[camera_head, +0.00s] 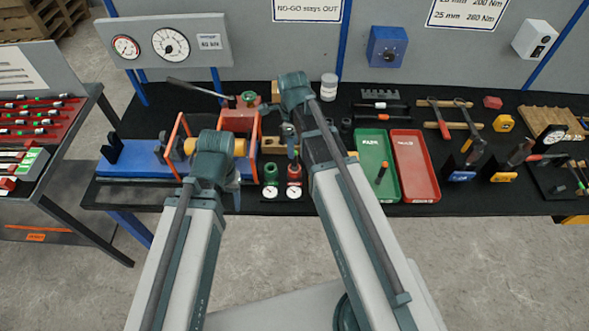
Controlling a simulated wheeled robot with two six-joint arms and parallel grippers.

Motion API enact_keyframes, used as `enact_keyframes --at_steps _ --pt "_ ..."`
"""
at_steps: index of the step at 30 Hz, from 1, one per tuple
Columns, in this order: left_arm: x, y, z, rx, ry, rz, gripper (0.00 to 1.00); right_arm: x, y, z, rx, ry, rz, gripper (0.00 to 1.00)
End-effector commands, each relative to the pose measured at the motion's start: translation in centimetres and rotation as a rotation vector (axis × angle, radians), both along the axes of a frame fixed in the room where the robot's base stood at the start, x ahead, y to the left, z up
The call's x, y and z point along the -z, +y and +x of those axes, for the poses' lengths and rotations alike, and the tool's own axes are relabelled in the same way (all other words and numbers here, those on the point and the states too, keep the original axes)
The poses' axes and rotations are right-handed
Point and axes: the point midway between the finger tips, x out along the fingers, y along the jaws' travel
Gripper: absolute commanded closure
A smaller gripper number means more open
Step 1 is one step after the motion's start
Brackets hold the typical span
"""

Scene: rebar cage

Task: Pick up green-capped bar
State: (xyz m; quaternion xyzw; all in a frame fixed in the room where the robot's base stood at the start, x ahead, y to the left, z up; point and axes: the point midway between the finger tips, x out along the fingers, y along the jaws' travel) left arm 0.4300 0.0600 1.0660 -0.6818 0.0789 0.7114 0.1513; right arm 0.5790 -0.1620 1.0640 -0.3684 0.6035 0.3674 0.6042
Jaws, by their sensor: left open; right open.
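Several short bars lie in rows on the red rack (55,132) on the side table at the far left. Some have green parts, such as the green-capped bar (38,121); others show red or white parts. They are small, so I cannot tell each cap clearly. My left gripper (232,183) is by the front of the workbench, right of the rack and well apart from it; its wrist hides much of it. My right gripper (289,138) is over the middle of the bench, partly hidden by its arm. Both are open, with no bar seen in them.
A blue bench fixture (135,170) with orange frames stands by my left gripper. A green tray (372,143) and a red tray (415,165) lie right of my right arm. Tools crowd the bench's right side. Floor separates the two tables.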

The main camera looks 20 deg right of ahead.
Motion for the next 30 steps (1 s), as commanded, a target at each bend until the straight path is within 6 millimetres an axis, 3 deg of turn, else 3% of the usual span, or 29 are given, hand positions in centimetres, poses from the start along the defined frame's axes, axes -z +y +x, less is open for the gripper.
enact_keyframes --at_steps 1,3,14,30 --pt "1.5 0.0 0.0 0.002 0.0 0.0 0.4 1.5 0.0 0.0 0.0 0.0 0.0 0.4" --pt "2.3 0.0 0.0 0.004 0.0 0.001 0.4 2.3 0.0 0.0 0.0 0.0 0.0 0.4" --pt "2.9 0.0 0.0 0.006 0.0 0.001 0.4 2.9 0.0 -0.1 0.0 0.0 0.0 0.4" --pt "8.1 0.0 0.0 0.004 0.0 0.001 0.4 8.1 -0.3 -0.5 0.0 0.0 0.0 0.4"
